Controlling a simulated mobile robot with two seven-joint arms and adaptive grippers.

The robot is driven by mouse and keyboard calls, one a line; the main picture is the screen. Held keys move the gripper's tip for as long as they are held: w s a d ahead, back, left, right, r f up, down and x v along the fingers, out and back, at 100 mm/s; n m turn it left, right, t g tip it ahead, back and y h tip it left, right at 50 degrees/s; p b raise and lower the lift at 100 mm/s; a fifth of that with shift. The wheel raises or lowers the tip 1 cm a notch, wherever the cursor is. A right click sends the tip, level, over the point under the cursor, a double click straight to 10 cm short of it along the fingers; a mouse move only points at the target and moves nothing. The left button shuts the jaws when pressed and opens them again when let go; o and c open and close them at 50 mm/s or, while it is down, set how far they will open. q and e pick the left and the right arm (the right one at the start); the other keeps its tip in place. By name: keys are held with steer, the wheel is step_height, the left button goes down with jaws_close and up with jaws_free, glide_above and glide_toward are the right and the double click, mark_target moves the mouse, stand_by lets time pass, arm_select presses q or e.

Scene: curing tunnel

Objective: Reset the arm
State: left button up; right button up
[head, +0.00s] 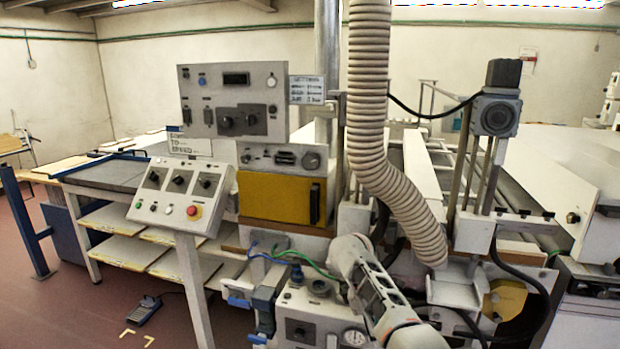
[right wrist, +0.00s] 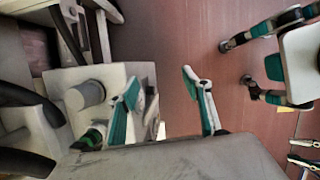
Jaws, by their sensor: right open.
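The task names no separate object, only the arm. In the head view a pale arm link, which looks like my right arm, reaches up from the bottom edge in front of the machine; its gripper cannot be made out there. In the right wrist view my right gripper (right wrist: 166,85) is open, its two teal-padded fingers spread apart with nothing held between them. It points over the red-brown floor (right wrist: 172,42), with a pale machine part close by its left finger. My left gripper cannot be identified in either view.
A control box (head: 232,100), a sloped button panel (head: 180,194) and a yellow panel (head: 275,198) stand left of centre. A ribbed hose (head: 368,100) hangs ahead. A foot pedal (head: 141,309) lies on open floor at left. A white-and-teal object (right wrist: 299,52) stands at right.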

steer(key=s+d+f+m+t+y, duration=0.1)
steer(key=s+d+f+m+t, duration=0.2)
steer(key=f, duration=0.6)
steer(key=s+d+f+m+y, duration=0.1)
steer(key=s+f+m, duration=0.1)
steer(key=s+f, duration=0.5)
steer(key=s+d+f+m+t+y, duration=0.1)
steer(key=s+d+f+m+t, duration=0.15)
steer(key=f, duration=0.75)
steer(key=s+r+m+t+y, duration=0.1)
steer(key=s+r+m+t, duration=0.1)
steer(key=s, duration=0.8)
steer(key=s+a+r+m+t+y, duration=0.1)
steer(key=s+r, duration=0.4)
steer(key=s, duration=0.5)
steer(key=shift+a+r+m+t+y, duration=0.15)
steer(key=shift+r+m+t+y, duration=0.15)
steer(key=shift+m+t, duration=0.55)
steer(key=shift+s+f, duration=0.1)
